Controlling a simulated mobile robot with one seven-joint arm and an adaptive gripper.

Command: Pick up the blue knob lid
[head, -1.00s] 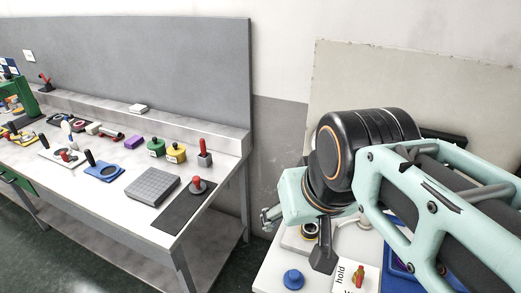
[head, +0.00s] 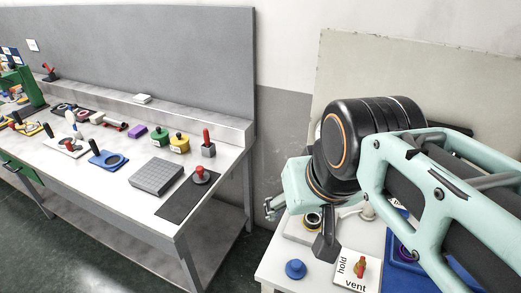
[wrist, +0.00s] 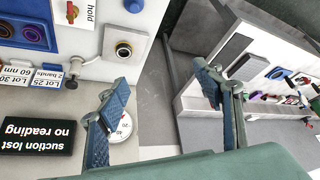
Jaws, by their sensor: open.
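The blue knob lid (head: 296,269) sits on the white table at the right, near its front left corner, in the head view. In the wrist view a blue piece of it (wrist: 133,5) shows at the top edge, cut off by the frame. My gripper (wrist: 160,75) is open and empty, its two blue-padded fingers spread wide. In the head view my gripper (head: 272,208) is partly hidden behind my wrist, above the far left side of that table and apart from the lid.
A hold/vent card (head: 347,276) lies right of the lid, with a blue tray (head: 397,268) beyond. A round button box (wrist: 124,48) and a "suction lost" display (wrist: 38,135) stand nearby. The left bench (head: 128,180) holds several tools and green and yellow lidded pots. A floor gap separates the tables.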

